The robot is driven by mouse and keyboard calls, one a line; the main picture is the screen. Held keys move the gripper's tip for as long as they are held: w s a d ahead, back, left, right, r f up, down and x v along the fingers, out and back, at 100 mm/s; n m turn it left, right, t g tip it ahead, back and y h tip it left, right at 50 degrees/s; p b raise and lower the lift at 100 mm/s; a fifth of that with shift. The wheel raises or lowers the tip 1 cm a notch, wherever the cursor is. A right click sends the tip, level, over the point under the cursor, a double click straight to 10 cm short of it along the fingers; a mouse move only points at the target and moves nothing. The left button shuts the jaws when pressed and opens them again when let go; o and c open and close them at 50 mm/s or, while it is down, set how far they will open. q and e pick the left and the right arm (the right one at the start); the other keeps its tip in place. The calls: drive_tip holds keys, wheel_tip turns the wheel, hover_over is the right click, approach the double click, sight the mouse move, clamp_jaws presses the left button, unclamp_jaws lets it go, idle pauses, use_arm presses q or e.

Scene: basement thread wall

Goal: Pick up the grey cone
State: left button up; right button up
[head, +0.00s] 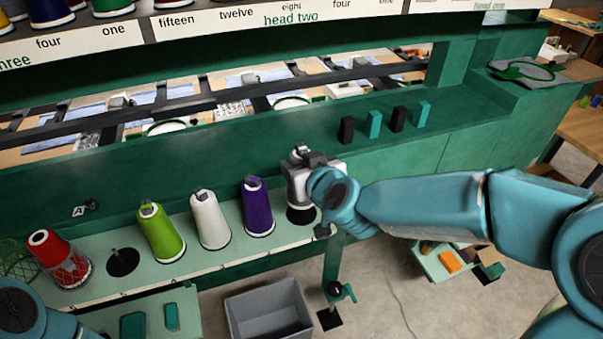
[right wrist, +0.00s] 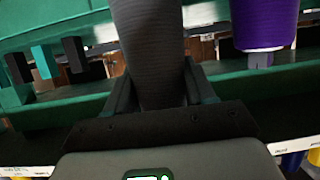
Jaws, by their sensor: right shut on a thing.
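The grey cone (right wrist: 150,50) fills the middle of the right wrist view, ribbed with thread and between both dark fingers. My right gripper (right wrist: 160,90) is shut on it. In the head view my right gripper (head: 301,166) is at the right end of the cone row and hides most of the cone. A dark round base (head: 300,214) shows below the gripper. I cannot tell whether the cone still touches it. A purple cone (head: 257,207) stands just left of it and also shows in the right wrist view (right wrist: 264,22). My left gripper is out of view.
White (head: 210,219), lime green (head: 161,232) and red (head: 60,259) cones stand farther left on the shelf. An empty peg (head: 122,262) sits between red and green. Small black and teal blocks (head: 373,124) stand on the ledge behind. A grey bin (head: 268,309) is below.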

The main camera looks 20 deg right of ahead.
wheel_tip(320, 180, up, 15)
drive_tip(key=p, duration=0.8)
drive_tip(key=shift+p, duration=0.35)
